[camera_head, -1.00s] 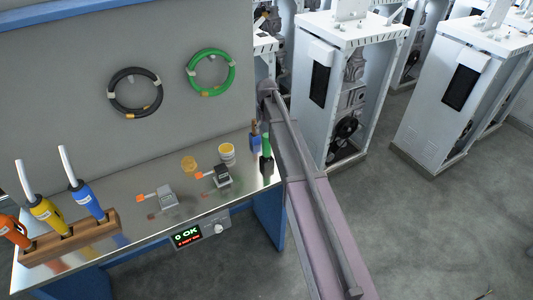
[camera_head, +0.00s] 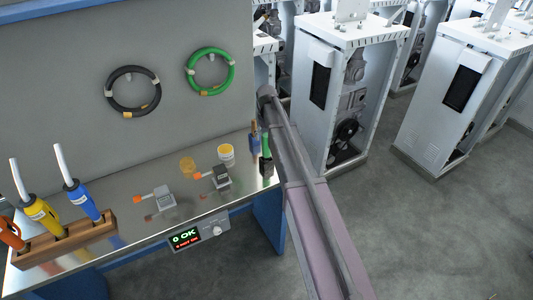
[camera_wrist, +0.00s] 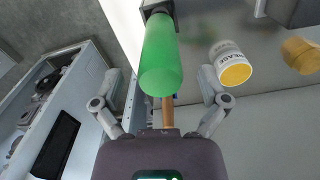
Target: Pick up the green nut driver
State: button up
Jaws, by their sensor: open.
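The green nut driver (camera_wrist: 160,55) has a translucent green handle and a dark part at its far end. In the wrist view its near handle end shows between the two spread fingers of my gripper (camera_wrist: 160,82), with a gap on each side. I cannot tell whether the handle is deep enough to lie between the fingertips. In the head view the driver (camera_head: 265,143) stands upright in a dark holder at the bench's right end, just left of my arm. My gripper is open and hidden behind my arm in that view.
A brown-handled tool (camera_wrist: 167,110) is close behind the driver. A white tub (camera_head: 227,152), an amber container (camera_head: 188,165) and small grey units stand left. A wooden rack (camera_head: 65,244) holds several colored tools. White cabinets (camera_head: 340,90) stand right of the bench.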

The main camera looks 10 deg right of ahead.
jog(key=shift+f+b, duration=1.05)
jog(key=shift+f, duration=0.3)
grip_shut()
jog(key=shift+r, duration=0.2)
notch_tip(320, 180, up, 10)
jog(key=p, duration=1)
jog(key=shift+f, duration=0.2)
